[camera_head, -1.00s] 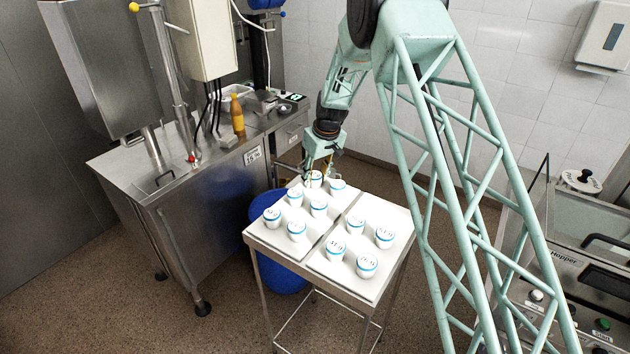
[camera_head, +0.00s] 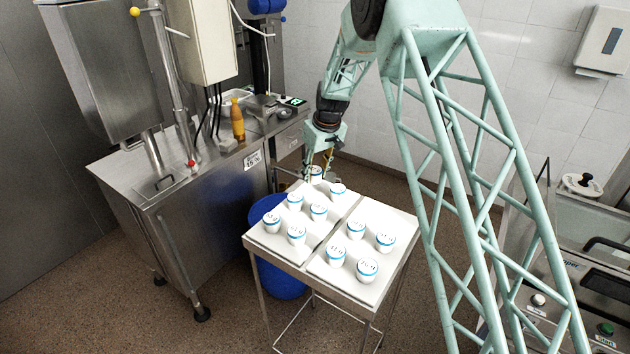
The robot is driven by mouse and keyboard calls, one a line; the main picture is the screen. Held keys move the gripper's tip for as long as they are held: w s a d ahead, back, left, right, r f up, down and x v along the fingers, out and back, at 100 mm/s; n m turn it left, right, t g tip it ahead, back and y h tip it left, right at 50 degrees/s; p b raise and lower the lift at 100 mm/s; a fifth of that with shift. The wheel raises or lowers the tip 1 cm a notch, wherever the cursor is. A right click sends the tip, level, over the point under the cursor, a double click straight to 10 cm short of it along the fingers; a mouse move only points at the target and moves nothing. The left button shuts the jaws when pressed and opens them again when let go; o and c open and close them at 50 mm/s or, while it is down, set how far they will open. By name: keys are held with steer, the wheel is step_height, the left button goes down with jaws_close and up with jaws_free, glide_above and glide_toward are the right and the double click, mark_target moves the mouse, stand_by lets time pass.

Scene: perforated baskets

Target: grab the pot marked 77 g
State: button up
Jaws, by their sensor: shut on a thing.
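My gripper (camera_head: 318,160) is at the far corner of the left white tray (camera_head: 262,238). It is shut on a white pot with a blue band (camera_head: 316,173), partly hidden by the fingers. I cannot read the mark on that pot's lid, and cannot tell whether it is clear of the tray. Several similar pots stand upright on the tray, such as one beside the held pot (camera_head: 338,191) and one at the left (camera_head: 271,222). More pots stand on the right tray (camera_head: 340,287), among them a front one (camera_head: 367,270). Their lid marks are too small to read surely.
The trays lie on a metal stand (camera_head: 275,255) with a blue bin (camera_head: 283,277) behind it. A steel machine (camera_head: 215,200) with an orange bottle (camera_head: 237,120) is at the left. A control panel machine (camera_head: 575,285) is at the right.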

mark_target(315, 170)
steer(key=shift+r+b, duration=0.3)
steer(key=shift+r, duration=2.65)
